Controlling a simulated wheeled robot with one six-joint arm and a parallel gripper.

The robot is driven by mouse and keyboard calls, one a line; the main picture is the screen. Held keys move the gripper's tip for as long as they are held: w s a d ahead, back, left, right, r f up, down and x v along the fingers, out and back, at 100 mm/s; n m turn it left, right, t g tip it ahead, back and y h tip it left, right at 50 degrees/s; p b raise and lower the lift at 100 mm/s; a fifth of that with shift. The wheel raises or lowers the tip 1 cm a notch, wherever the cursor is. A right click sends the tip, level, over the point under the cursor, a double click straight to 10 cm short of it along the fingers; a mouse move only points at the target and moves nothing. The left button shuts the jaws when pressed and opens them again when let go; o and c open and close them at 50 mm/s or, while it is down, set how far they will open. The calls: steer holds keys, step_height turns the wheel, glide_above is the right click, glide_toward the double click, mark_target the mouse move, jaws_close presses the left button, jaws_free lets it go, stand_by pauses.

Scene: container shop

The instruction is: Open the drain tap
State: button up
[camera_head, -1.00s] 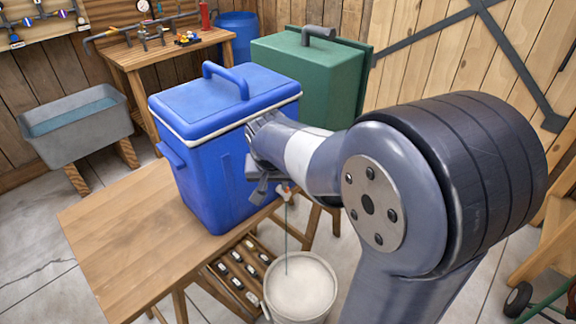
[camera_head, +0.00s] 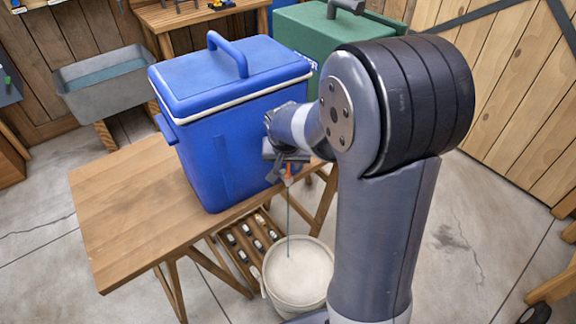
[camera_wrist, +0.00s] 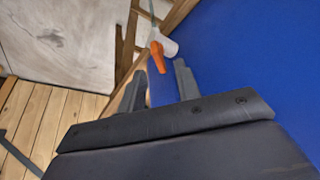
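The drain tap (camera_wrist: 166,47) is a white spout with an orange lever (camera_wrist: 157,57), low on the blue cooler (camera_wrist: 260,60). In the head view the orange lever (camera_head: 289,171) shows just below my gripper (camera_head: 286,160), at the right side of the cooler (camera_head: 225,140). In the wrist view my gripper (camera_wrist: 160,68) is open, with a clear gap between its two fingers. The lever lies just beyond the fingertips, between them in the picture; contact cannot be told. A thin greyish line (camera_head: 288,220) runs from the tap down to the white bucket (camera_head: 270,285).
The cooler stands on a wooden table (camera_head: 125,215), with a rack of bottles (camera_head: 248,240) below. A green cooler (camera_head: 325,35) stands behind. A grey trough (camera_head: 105,85) is at the left.

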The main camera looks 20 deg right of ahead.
mark_target(288, 172)
steer(key=shift+x, duration=1.5)
steer(key=shift+c, duration=0.5)
jaws_close()
